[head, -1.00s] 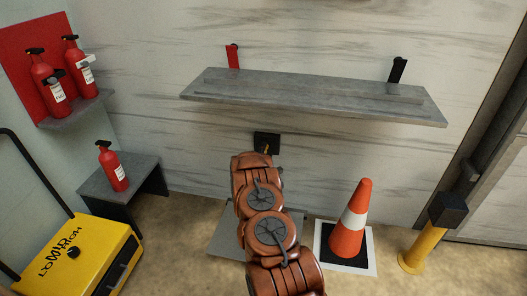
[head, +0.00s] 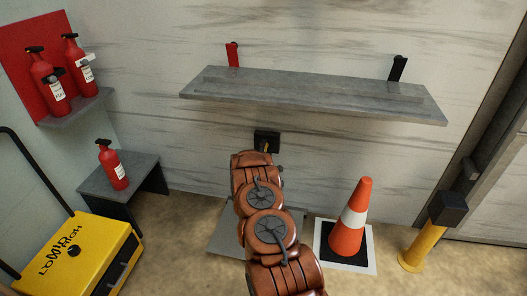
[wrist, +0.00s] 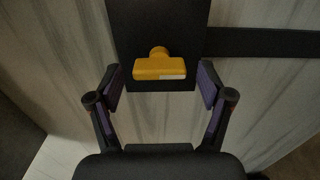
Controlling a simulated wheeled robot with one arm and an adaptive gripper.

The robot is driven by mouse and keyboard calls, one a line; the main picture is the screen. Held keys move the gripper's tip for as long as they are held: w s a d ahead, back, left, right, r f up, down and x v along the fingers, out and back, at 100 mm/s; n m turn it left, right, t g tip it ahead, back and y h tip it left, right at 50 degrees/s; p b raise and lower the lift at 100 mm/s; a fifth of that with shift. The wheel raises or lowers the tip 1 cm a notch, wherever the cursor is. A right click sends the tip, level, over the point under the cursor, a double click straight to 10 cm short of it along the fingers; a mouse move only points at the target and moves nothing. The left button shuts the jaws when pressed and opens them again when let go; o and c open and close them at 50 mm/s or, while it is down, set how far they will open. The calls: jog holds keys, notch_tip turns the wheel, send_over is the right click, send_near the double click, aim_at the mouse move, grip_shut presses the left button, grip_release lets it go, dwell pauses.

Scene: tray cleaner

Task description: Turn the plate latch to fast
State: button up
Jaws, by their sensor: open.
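The latch is a yellow handle (wrist: 160,68) on a black plate (wrist: 124,28) fixed to the wall, seen in the wrist view. Its bar lies level, with a small pale label at its right end. My gripper (wrist: 160,88) is open, its two fingers on either side of the latch bar and slightly below it, apart from it. In the head view the black plate (head: 267,136) shows on the wall below the shelf, just above the end of my arm. My arm hides most of the latch and my gripper there.
A grey shelf (head: 310,92) juts out above the plate. An orange cone (head: 347,230) and a yellow post (head: 424,243) stand at right. A yellow machine (head: 95,250) and a small table (head: 145,172) with a red extinguisher (head: 112,168) stand at left.

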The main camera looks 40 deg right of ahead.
jog(key=v, duration=1.2)
jog(key=shift+w, duration=0.1)
dwell(0.5)
